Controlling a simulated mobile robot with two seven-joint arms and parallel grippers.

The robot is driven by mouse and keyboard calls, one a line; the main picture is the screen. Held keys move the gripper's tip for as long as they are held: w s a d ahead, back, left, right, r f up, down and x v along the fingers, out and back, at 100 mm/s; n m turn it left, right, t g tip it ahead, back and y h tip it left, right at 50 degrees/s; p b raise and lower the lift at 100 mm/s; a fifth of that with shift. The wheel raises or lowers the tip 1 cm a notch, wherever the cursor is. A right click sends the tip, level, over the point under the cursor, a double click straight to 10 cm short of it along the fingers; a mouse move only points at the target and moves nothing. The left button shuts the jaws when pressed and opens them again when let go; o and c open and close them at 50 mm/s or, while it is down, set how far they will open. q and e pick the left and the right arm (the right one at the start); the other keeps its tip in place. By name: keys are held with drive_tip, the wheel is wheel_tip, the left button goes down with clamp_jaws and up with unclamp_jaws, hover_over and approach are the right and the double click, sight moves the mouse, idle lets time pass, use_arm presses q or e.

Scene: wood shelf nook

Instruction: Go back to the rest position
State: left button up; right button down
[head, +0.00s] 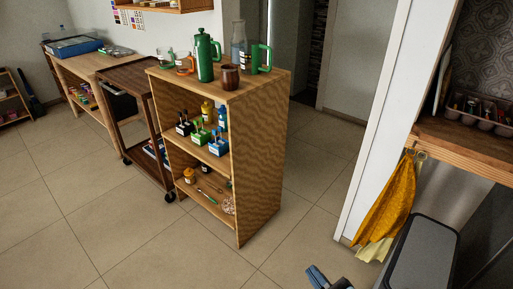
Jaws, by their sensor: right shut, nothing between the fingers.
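My right gripper (328,280) shows only in part at the bottom edge of the head view, right of centre. It is shut and empty, low over the tiled floor and apart from the furniture. My left gripper is not in view. A wooden shelf unit (262,165) stands in the middle, its open front facing left. On its top are a green flask (204,58), a brown cup (230,77), a clear bottle (238,42) and a green mug (261,58).
A dark trolley (128,77) and a wooden table (92,65) stand at left. At right are a grey bin (425,255), a hanging yellow cloth (387,213) and a wooden counter (450,139) with a tray (470,112). The floor at front left is clear.

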drive_tip(key=s+d+f+m+g+h, duration=0.5)
drive_tip(key=s+f+m, duration=0.3)
drive_tip(key=f+m, duration=0.15)
use_arm(q)
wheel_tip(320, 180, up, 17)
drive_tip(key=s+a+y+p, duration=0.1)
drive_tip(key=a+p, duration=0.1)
drive_tip(key=p, duration=2.3)
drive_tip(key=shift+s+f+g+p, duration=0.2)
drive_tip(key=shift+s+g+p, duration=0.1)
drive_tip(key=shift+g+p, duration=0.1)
use_arm(e)
wheel_tip(320, 180, up, 16)
drive_tip(key=s+d, duration=0.1)
drive_tip(key=d, duration=0.1)
drive_tip(key=shift+n, duration=0.25)
